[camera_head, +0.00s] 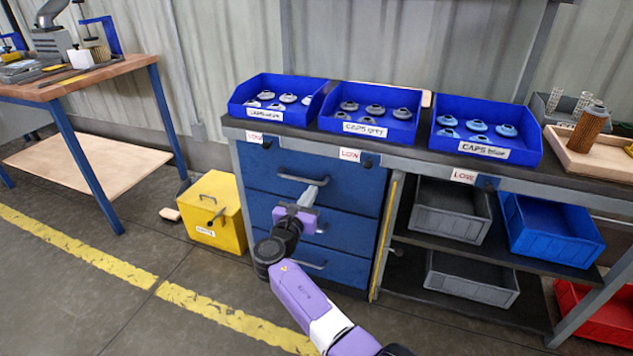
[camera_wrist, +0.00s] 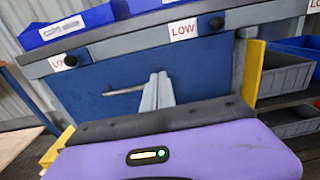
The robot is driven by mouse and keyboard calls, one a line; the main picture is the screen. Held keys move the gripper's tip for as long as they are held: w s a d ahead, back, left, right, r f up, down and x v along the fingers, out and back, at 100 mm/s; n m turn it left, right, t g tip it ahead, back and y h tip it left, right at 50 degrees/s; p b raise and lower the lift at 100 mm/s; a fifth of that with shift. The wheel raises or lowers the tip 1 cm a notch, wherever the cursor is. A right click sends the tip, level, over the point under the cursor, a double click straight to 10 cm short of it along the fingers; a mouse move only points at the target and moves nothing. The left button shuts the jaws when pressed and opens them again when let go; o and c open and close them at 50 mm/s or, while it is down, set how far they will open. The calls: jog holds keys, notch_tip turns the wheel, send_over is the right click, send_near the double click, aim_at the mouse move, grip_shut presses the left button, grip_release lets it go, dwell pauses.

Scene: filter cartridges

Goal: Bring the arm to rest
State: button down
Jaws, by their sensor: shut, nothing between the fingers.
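My arm reaches forward in the head view, and my gripper (camera_head: 312,190) is in front of the blue drawer cabinet (camera_head: 262,170). Its fingers are shut with nothing between them. In the wrist view the shut fingers of my gripper (camera_wrist: 158,88) point toward the cabinet's blue front (camera_wrist: 205,68). Whether the fingers touch the drawer front cannot be told.
Blue cap bins (camera_head: 277,112) stand on the bench above the cabinet. A wooden tray (camera_head: 600,160) with a brown cartridge (camera_head: 588,128) is at the right. A yellow bin (camera_head: 215,210) stands on the floor left of the cabinet. The floor at left is mostly clear.

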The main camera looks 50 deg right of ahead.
jog(key=shift+s+a, duration=0.2)
jog(key=shift+a, duration=0.3)
